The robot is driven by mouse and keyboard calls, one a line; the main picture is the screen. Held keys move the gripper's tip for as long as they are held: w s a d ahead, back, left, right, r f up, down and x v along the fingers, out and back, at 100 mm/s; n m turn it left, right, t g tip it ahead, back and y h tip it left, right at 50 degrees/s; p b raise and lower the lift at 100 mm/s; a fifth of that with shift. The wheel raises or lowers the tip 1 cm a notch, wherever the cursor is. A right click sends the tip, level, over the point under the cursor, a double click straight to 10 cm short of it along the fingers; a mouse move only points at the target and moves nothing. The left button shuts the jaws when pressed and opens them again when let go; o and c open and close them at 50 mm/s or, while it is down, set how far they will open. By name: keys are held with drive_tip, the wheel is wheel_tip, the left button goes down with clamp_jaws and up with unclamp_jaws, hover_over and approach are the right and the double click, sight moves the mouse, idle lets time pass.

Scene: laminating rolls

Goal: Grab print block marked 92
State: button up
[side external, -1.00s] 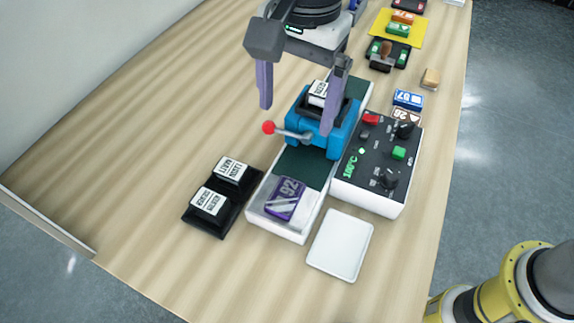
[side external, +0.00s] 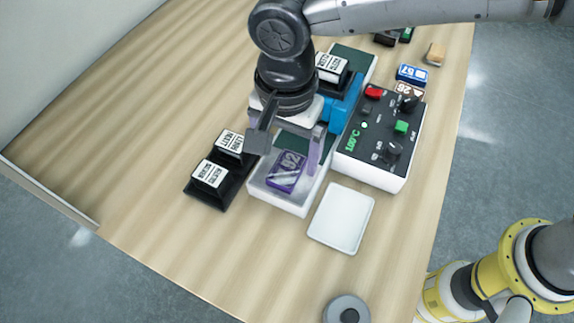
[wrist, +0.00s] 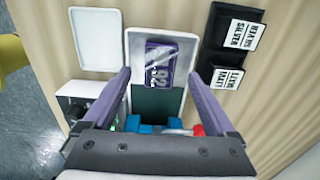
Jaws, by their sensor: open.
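The purple print block marked 92 (side external: 287,170) lies at the front end of a white-sided bed (side external: 292,207) with a dark green strip. In the wrist view, my gripper (wrist: 159,74) has one finger on each side of the block as seen from above. It is empty. I cannot tell how high the fingertips are above the block.
A black holder with two white-labelled blocks (side external: 217,172) is left of the bed. A white tray (side external: 342,218) and a control box (side external: 383,140) are on its right. The blue roller unit (side external: 345,107) stands behind, partly hidden by my arm. A grey round object (side external: 347,309) shows at the bottom edge.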

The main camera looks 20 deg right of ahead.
sight(287, 168)
drive_tip(key=shift+w+d+f, duration=0.1)
drive_tip(key=shift+f, duration=1.6)
drive_tip(key=c, duration=1.4)
clamp_jaws()
drive_tip(key=shift+r, duration=0.15)
